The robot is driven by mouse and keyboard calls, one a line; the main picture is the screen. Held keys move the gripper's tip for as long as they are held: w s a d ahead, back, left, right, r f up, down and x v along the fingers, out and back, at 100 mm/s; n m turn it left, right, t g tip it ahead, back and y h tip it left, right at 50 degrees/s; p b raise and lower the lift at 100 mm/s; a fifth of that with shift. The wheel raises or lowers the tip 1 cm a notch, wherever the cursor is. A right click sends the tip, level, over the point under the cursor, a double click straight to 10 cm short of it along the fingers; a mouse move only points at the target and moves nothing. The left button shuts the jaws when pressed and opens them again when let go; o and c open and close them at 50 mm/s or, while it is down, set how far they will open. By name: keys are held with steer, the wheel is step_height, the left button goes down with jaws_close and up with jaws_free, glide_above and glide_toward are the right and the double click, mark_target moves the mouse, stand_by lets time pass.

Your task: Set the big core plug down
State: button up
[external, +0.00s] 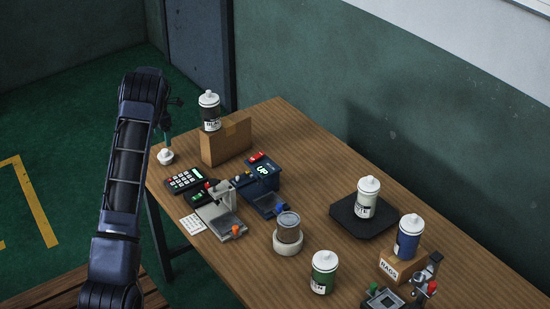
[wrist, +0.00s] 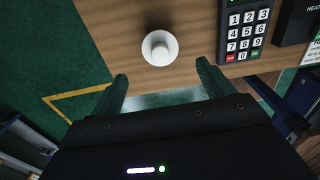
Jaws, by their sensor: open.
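The big core plug appears to be the white round piece with a raised knob (external: 165,157). It stands upright on the wooden table, close to the table's left edge. In the wrist view the plug (wrist: 160,48) sits just beyond my two green fingertips, with bare wood around it. My gripper (wrist: 161,69) is open and empty, its fingers spread to either side and apart from the plug. In the external view my gripper (external: 168,137) is mostly hidden behind my arm, with one green finger showing just above the plug.
A keypad (external: 187,180) lies to the plug's right. A grey press-like device (external: 219,210) and a blue device (external: 261,185) are further right. The table edge is close to the plug.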

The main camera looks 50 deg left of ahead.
steer(key=shift+r, duration=1)
steer(key=w+d+r+m+t, duration=0.15)
steer(key=d+r+m, duration=0.25)
steer(key=d+r, duration=0.5)
steer(key=w+d+r+m, duration=0.35)
steer(key=d+r, duration=0.35)
steer(key=d, duration=0.4)
steer(key=w+d+r+m, duration=0.2)
steer(key=d+r+m, duration=0.2)
steer(key=d+r, duration=0.55)
steer(key=s+d+r+m, duration=0.2)
steer(key=d+r+m, duration=0.1)
steer(key=d, duration=0.4)
steer(key=s+d+r+m, duration=0.2)
steer(key=d+r, duration=0.1)
steer(key=d, duration=0.4)
steer(key=s+d+r+m+t, duration=0.25)
steer(key=s+d+m, duration=0.3)
steer(key=d, duration=0.65)
steer(key=s+d+f+m, duration=0.1)
steer(key=s+d+m, duration=0.6)
steer(key=s, duration=0.5)
steer(key=s+d+f+m, duration=0.2)
steer(key=s+d+m, duration=0.5)
steer(key=s+d, duration=0.4)
steer(key=shift+s+d+f+t, duration=0.15)
steer(key=shift+s+d+t, duration=0.2)
steer(key=shift+d, duration=0.4)
